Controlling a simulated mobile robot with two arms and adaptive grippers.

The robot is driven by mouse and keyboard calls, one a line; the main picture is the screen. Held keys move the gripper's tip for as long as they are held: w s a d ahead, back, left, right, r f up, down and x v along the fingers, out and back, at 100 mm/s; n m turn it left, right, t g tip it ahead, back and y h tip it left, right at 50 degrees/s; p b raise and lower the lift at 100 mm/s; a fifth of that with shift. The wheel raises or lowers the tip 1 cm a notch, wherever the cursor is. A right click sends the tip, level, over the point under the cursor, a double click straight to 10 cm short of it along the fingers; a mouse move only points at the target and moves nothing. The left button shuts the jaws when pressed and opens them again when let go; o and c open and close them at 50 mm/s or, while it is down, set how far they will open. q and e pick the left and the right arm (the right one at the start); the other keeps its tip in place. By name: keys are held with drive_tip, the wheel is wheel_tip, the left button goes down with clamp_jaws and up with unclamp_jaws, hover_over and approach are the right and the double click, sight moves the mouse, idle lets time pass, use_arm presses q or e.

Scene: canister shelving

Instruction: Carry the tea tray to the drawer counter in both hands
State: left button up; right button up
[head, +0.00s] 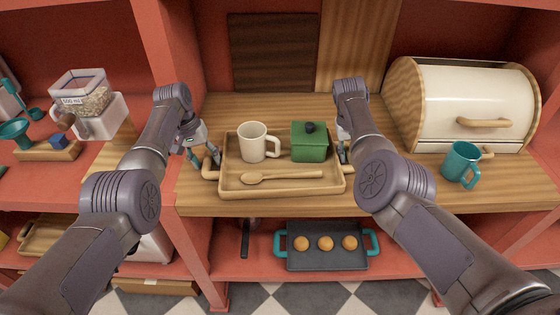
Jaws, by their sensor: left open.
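The tea tray (282,189) is a light wooden tray with raised sides and a handle at each end. It rests flat on a wooden counter in the middle of the head view. A cream mug (252,143), a green lidded box (310,142) and a wooden spoon (285,177) are on it. My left gripper (200,160) is open at the tray's left handle (209,166). My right gripper (343,152) is at the tray's right end, mostly hidden by my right arm, so I cannot tell its opening. No drawer counter can be made out.
A cream roll-top bread box (475,108) and a teal mug (461,163) stand on the right. A scale or dispenser with grain (87,97) stands on the left. Below, a dark tray (326,260) with teal handles holds three round orange things. Red uprights flank the counter (300,105).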

use_arm(q)
drive_tip(key=shift+c, duration=0.2)
drive_tip(key=c, duration=0.5)
use_arm(e)
drive_tip(key=c, duration=0.6)
use_arm(q)
clamp_jaws()
use_arm(e)
clamp_jaws()
